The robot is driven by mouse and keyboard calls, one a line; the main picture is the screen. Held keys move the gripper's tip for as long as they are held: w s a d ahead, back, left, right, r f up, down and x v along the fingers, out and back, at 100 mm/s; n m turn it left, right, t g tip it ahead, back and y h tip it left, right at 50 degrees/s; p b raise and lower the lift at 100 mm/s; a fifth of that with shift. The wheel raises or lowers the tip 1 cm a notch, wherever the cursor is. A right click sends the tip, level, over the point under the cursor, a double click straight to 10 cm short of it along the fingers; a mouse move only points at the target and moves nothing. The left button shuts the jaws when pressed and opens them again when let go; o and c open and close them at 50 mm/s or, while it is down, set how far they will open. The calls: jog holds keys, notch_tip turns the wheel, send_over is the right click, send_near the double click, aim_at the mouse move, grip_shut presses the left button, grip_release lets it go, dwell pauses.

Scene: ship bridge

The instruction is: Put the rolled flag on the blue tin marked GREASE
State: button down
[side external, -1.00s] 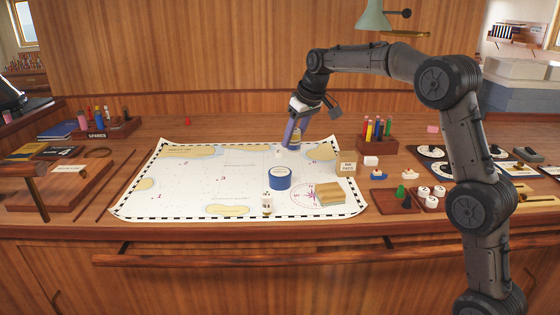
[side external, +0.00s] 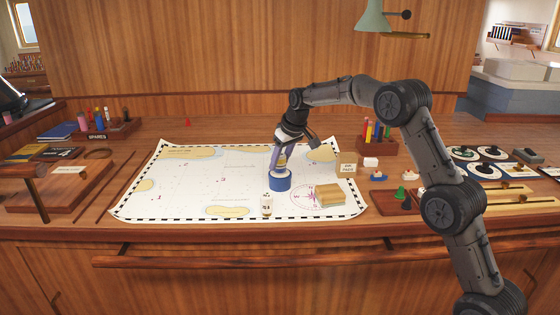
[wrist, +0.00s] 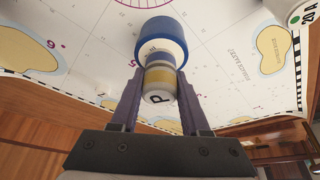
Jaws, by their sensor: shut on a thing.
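The blue tin (side external: 280,183) stands upright on the chart, with a white top; its marking is not readable. It also shows in the wrist view (wrist: 160,33), just beyond my fingertips. My gripper (side external: 278,160) points down over the tin. In the wrist view my gripper (wrist: 158,78) is shut on the rolled flag (wrist: 160,85), a pale roll with a yellow band and a letter P on its end. The flag's far end overlaps the tin's top in the picture; whether they touch I cannot tell. My fingers partly hide the flag in the side view.
A small white figure-like roll (side external: 266,205) stands in front of the tin. A tan block (side external: 330,195) lies to the right, and a small labelled box (side external: 346,165) stands behind it. A pen rack (side external: 376,143) is at back right. The chart's left half (side external: 190,185) is clear.

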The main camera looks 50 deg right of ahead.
jog(key=shift+f, duration=0.15)
jog(key=shift+c, duration=1.9)
grip_release()
